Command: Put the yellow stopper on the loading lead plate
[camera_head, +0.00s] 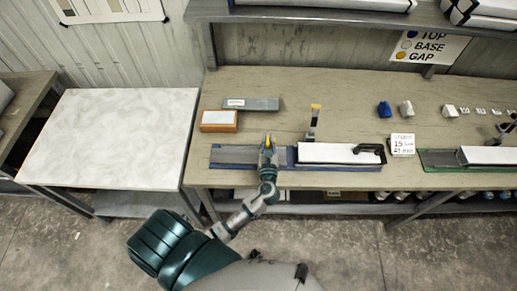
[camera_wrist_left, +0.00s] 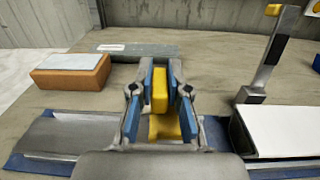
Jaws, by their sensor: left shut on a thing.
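My left gripper (camera_head: 267,155) is over the left part of a long blue-edged tray on the bench. In the left wrist view its blue-padded fingers (camera_wrist_left: 160,95) are shut on the yellow stopper (camera_wrist_left: 160,90), which sits upright between them. A yellow part also shows lower down between the fingers; I cannot tell whether it touches the tray. The grey plate (camera_head: 232,157) lies in the tray at the left of the gripper, and it shows in the left wrist view (camera_wrist_left: 75,137); no label on it is legible. My right gripper is not in view.
A white core liner (camera_head: 325,153) with a black handle lies right of the gripper. An upright post with a yellow top (camera_head: 314,118) stands behind it. An orange block (camera_head: 219,121) and a grey bar (camera_head: 252,103) lie behind left. Blue (camera_head: 384,110) and white pieces stand farther right.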

